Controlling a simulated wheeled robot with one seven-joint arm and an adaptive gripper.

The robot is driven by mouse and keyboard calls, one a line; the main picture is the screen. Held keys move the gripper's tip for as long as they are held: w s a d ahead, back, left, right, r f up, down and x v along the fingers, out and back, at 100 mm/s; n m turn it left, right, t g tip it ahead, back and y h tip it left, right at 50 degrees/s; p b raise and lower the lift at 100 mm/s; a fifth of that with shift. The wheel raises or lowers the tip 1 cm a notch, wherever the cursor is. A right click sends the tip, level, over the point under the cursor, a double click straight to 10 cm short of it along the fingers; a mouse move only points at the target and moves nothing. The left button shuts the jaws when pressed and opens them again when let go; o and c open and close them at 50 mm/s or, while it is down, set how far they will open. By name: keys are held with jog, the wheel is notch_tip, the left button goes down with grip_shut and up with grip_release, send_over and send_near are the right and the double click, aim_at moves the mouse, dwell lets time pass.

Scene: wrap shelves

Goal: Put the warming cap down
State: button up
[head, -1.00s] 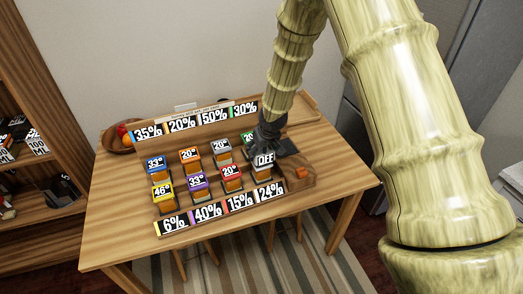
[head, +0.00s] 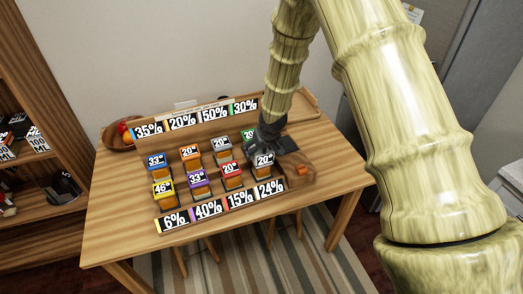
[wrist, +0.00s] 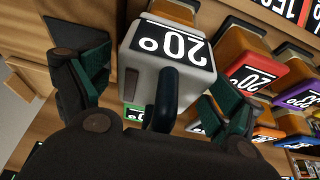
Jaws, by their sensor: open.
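The white warming cap (head: 264,160), labelled 20°, stands at the right end of the front row of blocks on the table. In the wrist view the white cap (wrist: 172,55) is large, with a dark curved handle in front of its label. My gripper (wrist: 158,95) is open, with one green-padded finger on each side of the cap. A gap shows on the left; on the right the finger is close, and I cannot tell whether it touches. In the head view my gripper (head: 268,132) is just behind and above the cap, hiding part of the back row.
Several coloured caps stand close by, including a red cap (head: 230,169) just left and a grey cap (head: 221,144) behind. Percentage signs line the front and the back rack (head: 195,118). A wooden block (head: 297,172) lies right; the table's right end is clear.

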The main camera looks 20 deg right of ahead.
jog(key=shift+r, duration=0.1)
jog(key=shift+s+r, duration=0.1)
jog(key=shift+r, duration=0.3)
jog(key=b+v, duration=0.2)
jog(key=v, duration=0.9)
jog(key=shift+b, duration=0.3)
jog(key=s+a+f+g+y, duration=0.1)
jog(key=s+a+f, duration=0.1)
jog(key=s+f, duration=0.8)
jog(key=s+a+f+g+y, duration=0.1)
jog(key=s+a+f+g, duration=0.1)
jog(key=s+f, duration=0.8)
jog(key=s+d+f, duration=0.1)
jog(key=s+f, duration=0.3)
jog(key=s, duration=0.4)
jog(key=s+d+f+m+g+h, duration=0.1)
jog(key=s+f, duration=0.3)
jog(key=s, duration=0.4)
jog(key=s+d+f+h, duration=0.1)
jog(key=s+f, duration=0.4)
jog(key=s, duration=0.2)
jog(key=shift+s+d+m+g, duration=0.25)
jog(key=shift+s+m+g, duration=0.05)
jog(key=shift+s, duration=0.1)
